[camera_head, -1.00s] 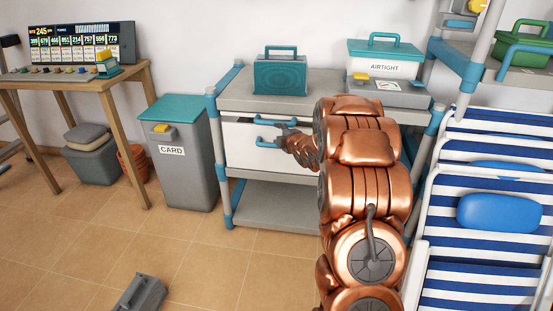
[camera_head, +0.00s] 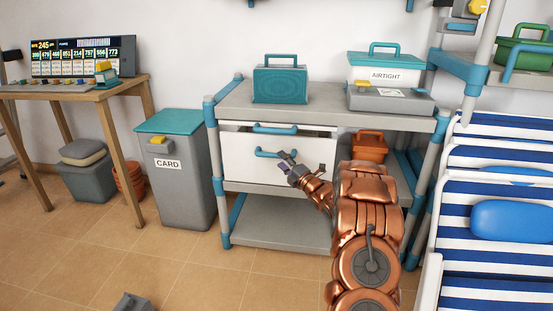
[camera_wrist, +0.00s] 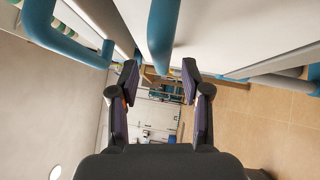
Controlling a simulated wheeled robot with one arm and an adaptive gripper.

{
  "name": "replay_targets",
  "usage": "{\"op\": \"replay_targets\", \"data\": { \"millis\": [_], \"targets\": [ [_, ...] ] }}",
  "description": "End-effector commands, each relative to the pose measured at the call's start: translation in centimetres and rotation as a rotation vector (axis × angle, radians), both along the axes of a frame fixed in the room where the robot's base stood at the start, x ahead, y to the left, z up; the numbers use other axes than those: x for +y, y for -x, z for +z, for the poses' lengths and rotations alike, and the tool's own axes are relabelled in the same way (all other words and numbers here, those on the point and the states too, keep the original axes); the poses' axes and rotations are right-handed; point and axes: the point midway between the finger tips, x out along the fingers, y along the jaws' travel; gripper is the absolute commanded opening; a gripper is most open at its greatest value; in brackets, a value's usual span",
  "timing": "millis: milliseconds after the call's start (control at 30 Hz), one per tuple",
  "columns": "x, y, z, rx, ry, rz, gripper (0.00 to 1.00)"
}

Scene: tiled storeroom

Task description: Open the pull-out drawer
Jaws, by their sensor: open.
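The white drawer front (camera_head: 240,156) sits below the top of a grey shelf unit with blue joints. A blue bar handle (camera_head: 268,153) is on the drawer front, and a second blue handle (camera_head: 275,129) is just above it. My copper arm reaches in from the lower right. My gripper (camera_head: 286,161) is open at the right end of the lower handle. In the wrist view, my open gripper (camera_wrist: 160,78) has a blue handle (camera_wrist: 162,35) lined up between its fingers. Another handle (camera_wrist: 62,32) is to the left. I cannot tell whether the fingers touch the handle.
A teal case (camera_head: 280,82) and a white box labelled AIRTIGHT (camera_head: 385,76) stand on the unit's top. An orange box (camera_head: 369,147) is right of the drawer. A grey CARD bin (camera_head: 180,190) stands left; striped loungers (camera_head: 500,250) crowd the right.

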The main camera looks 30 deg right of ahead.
Motion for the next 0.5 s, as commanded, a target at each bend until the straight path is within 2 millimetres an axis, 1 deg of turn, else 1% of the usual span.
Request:
{"op": "replay_targets", "data": {
  "millis": [33,200,400,500],
  "targets": [
    [0.2,-0.8,-0.1,-0.001,0.001,0.003,0.47],
    [0.3,-2.8,0.1,0.002,0.001,0.002,0.47],
    [0.5,-4.2,0.3,0.003,-0.001,0.002,0.47],
    [0.5,-4.4,0.4,0.004,-0.003,0.001,0.47]
  ]
}}
